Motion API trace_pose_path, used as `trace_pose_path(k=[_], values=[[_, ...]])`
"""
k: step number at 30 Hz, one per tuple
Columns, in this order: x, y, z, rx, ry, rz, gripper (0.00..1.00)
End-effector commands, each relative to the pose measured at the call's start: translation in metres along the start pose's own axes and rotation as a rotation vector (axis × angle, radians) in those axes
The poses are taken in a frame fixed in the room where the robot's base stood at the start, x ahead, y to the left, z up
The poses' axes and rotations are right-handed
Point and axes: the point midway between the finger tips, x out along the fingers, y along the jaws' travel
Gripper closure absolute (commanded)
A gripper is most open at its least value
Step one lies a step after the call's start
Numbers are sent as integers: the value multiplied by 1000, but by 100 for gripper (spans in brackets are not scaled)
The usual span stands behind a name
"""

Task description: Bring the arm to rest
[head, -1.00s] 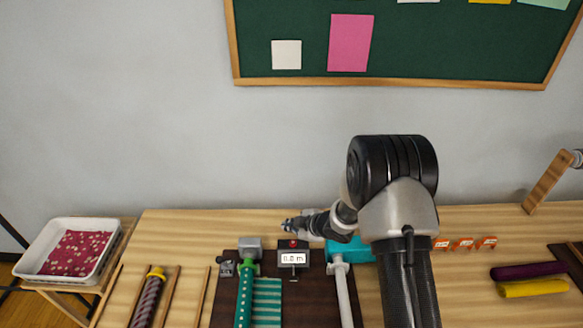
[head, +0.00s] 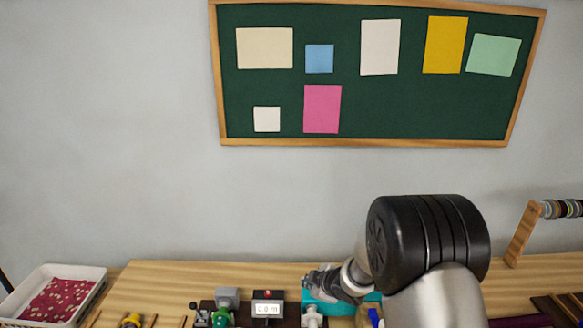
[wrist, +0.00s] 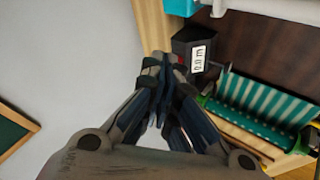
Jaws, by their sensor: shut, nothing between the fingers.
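My gripper (wrist: 165,65) points away from me in the wrist view, its fingers closed together with nothing between them.
A small meter (head: 268,308) with a display stands left of my gripper; it also shows in the wrist view (wrist: 197,52). A spool rack (head: 522,235) stands right.

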Motion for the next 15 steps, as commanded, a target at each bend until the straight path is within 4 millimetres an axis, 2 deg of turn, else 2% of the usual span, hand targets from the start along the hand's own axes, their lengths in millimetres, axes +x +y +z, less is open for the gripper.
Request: trace_pose_path(k=[1, 5, 8, 9, 12, 15], values=[[-13, 11, 2, 24, -26, 25, 100], [-54, 32, 8, 113, -107, 82, 100], [-99, 45, 16, 217, -183, 134, 100], [-120, 47, 19, 266, -213, 155, 100], [-171, 42, 28, 399, -284, 195, 100], [-220, 26, 37, 537, -340, 222, 100]])
